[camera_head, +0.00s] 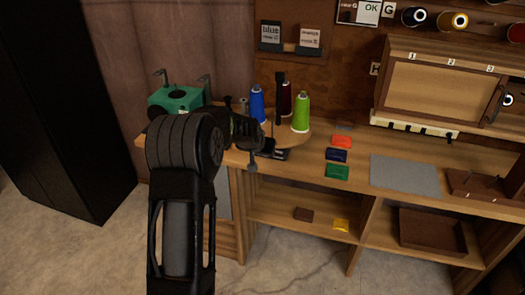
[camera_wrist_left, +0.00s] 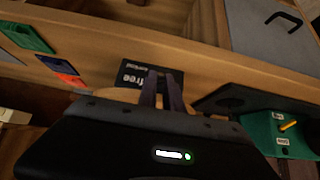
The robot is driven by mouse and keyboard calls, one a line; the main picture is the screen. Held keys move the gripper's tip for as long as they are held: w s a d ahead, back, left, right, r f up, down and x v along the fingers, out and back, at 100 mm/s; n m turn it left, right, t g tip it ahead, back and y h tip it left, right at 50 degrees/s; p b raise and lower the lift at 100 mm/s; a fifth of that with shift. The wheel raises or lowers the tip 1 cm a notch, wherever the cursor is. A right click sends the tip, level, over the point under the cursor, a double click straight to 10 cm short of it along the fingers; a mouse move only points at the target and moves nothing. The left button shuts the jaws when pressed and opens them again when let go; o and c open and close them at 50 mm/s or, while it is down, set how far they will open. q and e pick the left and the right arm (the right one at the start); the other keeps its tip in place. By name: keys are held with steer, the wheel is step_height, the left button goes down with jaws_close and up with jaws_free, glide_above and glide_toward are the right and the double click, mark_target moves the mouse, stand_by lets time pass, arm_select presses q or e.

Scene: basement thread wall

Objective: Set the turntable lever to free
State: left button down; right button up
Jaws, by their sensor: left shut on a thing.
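The round wooden turntable (camera_head: 301,139) stands on the workbench and carries blue (camera_head: 257,104), dark red (camera_head: 286,98) and green (camera_head: 302,112) thread spools. A black label plate (camera_head: 277,154) lies at its front edge; in the left wrist view the plate (camera_wrist_left: 134,73) reads "free", with a smaller word beside it. My left gripper (camera_head: 264,147) is at the plate. Its two dark fingers (camera_wrist_left: 163,80) are close together over the plate, shut on what I take to be the turntable lever. The lever itself is mostly hidden by the fingers. My right gripper is not in view.
A green device (camera_head: 176,99) stands on the bench left of the turntable. Orange (camera_head: 342,141), navy (camera_head: 337,155) and green (camera_head: 337,172) cards lie to the right, then a grey mat (camera_head: 405,175). A wooden cabinet (camera_head: 436,92) hangs above.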

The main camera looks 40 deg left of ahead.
arm_select(q)
steer(key=c, duration=1.5)
jaws_free()
steer(key=shift+v, duration=3.85)
